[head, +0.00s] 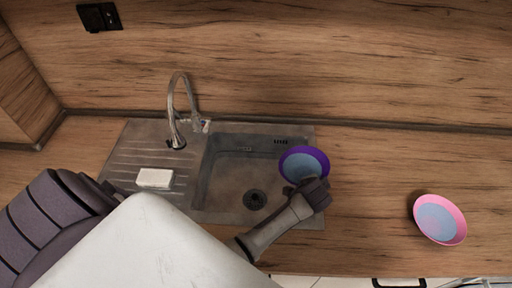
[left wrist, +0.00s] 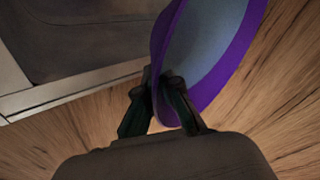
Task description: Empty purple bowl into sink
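The purple bowl (head: 321,157) is at the right edge of the sink (head: 232,203) in the head view. Its inside shows pale blue-grey; I cannot tell whether this is liquid or the bowl's surface. My left gripper (head: 307,184) is at the bowl's near side. In the left wrist view, the fingers (left wrist: 163,105) are closed around the rim of the purple bowl (left wrist: 222,75), which looks tilted from this camera. Whether the bowl touches the counter is unclear. The sink basin shows a dark drain and looks empty. My right gripper is not in view.
A chrome tap (head: 174,105) arches at the sink's back left. A white block (head: 155,178) lies on the ridged drainboard (head: 122,165). A pink bowl (head: 455,214) with a pale blue inside stands on the counter (head: 385,180) at right, with clear counter between the bowls.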

